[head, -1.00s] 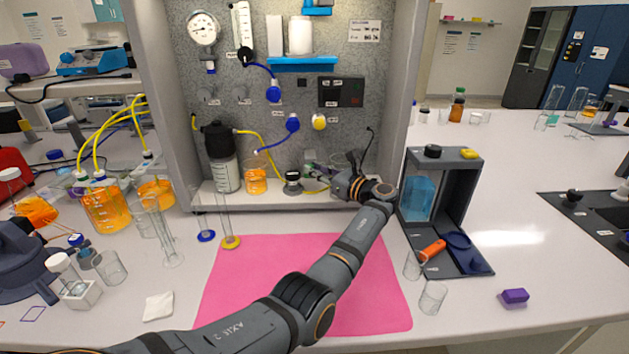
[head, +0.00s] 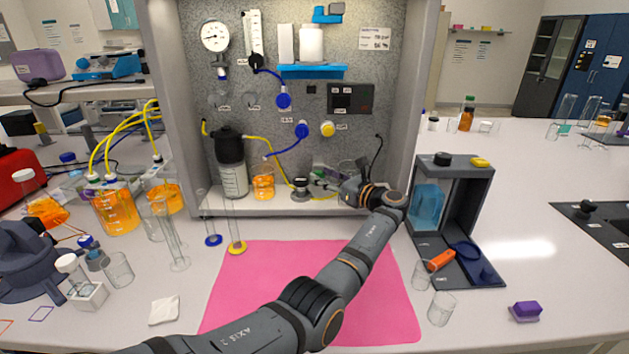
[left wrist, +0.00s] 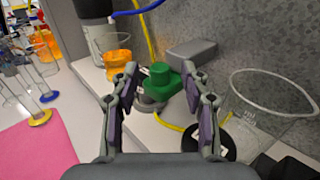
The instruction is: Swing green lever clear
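A green lever (left wrist: 160,76) with a blocky green hub (left wrist: 188,84) shows in the left wrist view, above a round grey base on the white ledge of the rig. My left gripper (left wrist: 161,78) is open, with one finger on each side of the green part. I cannot tell whether either finger touches it. In the head view my left gripper (head: 338,183) is low at the rig's back panel, and it and the arm mostly hide the lever. My right gripper is in neither view.
A clear glass beaker (left wrist: 270,95) stands close right of the fingers in the left wrist view. A grey block (left wrist: 191,50) lies behind the lever. An orange-filled beaker (head: 263,183) and black-capped bottle (head: 231,165) stand left on the ledge. Yellow tubing runs nearby.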

